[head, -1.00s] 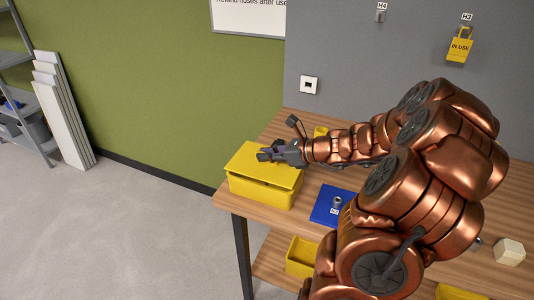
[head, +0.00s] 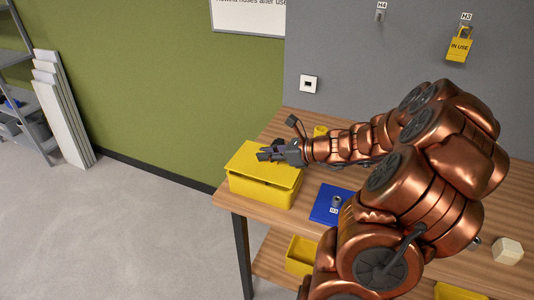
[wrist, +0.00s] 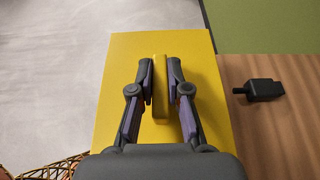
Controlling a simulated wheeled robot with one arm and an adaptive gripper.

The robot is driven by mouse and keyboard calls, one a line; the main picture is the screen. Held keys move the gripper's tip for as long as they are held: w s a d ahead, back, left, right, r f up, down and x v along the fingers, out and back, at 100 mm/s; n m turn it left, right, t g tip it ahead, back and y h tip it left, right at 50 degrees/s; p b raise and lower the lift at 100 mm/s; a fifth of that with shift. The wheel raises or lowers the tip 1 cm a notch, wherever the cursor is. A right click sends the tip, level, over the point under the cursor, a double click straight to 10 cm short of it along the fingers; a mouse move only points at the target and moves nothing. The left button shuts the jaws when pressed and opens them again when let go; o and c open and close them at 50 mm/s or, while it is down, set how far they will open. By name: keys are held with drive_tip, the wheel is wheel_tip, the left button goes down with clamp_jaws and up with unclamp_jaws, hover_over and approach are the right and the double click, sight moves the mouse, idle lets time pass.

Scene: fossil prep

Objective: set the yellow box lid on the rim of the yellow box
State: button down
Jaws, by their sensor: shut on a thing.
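I cannot tell whether the lid's whole underside touches the rim. The box stands at the left end of the wooden bench. My gripper (head: 266,154) is above the lid, shut on its raised handle bar. In the wrist view the two fingers (wrist: 160,85) press on both sides of the yellow handle (wrist: 160,90), and the lid's top (wrist: 125,60) fills the middle. The lid hides the inside of the box.
On the wooden bench (head: 230,203), a blue plate (head: 324,213) with a small metal part lies right of the box. A pale block (head: 508,251) is at the far right. A dark object (wrist: 265,90) is beside the lid in the wrist view. A yellow bin (head: 300,254) sits on the lower shelf.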

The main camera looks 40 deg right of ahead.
sight(287, 168)
drive_tip(key=shift+f, duration=0.25)
idle(0.4)
drive_tip(key=shift+f, duration=0.35)
drive_tip(key=c, duration=1.1)
unclamp_jaws()
drive_tip(key=shift+o, duration=0.2)
drive_tip(key=p+v, duration=0.2)
drive_tip(key=v, duration=0.4)
drive_tip(key=shift+p, duration=0.35)
drive_tip(key=shift+s+d+r, duration=0.15)
drive_tip(key=shift+s+d, duration=0.1)
drive_tip(key=shift+s, duration=0.2)
drive_tip(key=shift+a, duration=0.1)
